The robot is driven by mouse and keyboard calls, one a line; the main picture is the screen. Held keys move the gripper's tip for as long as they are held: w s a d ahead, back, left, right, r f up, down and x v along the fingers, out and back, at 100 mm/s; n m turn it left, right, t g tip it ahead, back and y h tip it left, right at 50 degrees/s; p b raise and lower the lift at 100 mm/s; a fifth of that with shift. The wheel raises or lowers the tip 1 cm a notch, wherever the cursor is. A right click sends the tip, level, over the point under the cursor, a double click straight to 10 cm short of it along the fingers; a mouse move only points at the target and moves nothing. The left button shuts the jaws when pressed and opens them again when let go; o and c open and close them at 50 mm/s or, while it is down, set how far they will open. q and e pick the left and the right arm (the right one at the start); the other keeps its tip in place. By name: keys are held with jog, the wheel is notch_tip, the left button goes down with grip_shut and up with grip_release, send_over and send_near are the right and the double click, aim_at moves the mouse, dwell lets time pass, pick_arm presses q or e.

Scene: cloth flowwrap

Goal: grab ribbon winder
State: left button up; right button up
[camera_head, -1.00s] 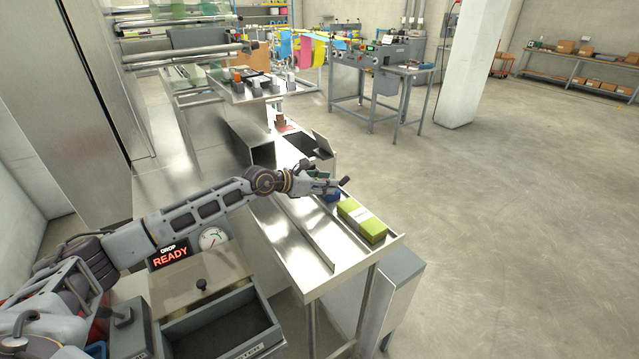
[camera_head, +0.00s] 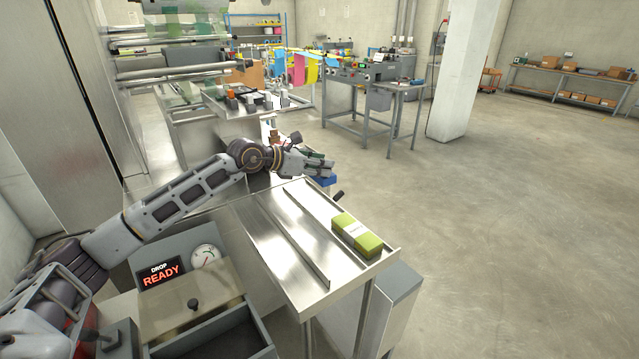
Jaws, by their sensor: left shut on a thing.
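My left gripper (camera_head: 325,166) reaches in from the left over the far end of the steel table. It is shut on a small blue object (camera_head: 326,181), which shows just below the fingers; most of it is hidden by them. I cannot tell from its shape whether it is the ribbon winder. A small dark knob (camera_head: 338,195) sits at the table's far right edge, just below and right of the blue object. My right gripper is not in view.
A green block with a white label band (camera_head: 357,235) lies on the steel table (camera_head: 262,225), right of a metal rail (camera_head: 295,240). A READY display (camera_head: 162,272), a gauge and an open grey drawer stand at the front left. Open floor lies to the right.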

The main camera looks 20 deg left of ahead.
pick_arm(q)
notch_tip(320, 180, up, 4)
jog(key=shift+r, duration=1.15)
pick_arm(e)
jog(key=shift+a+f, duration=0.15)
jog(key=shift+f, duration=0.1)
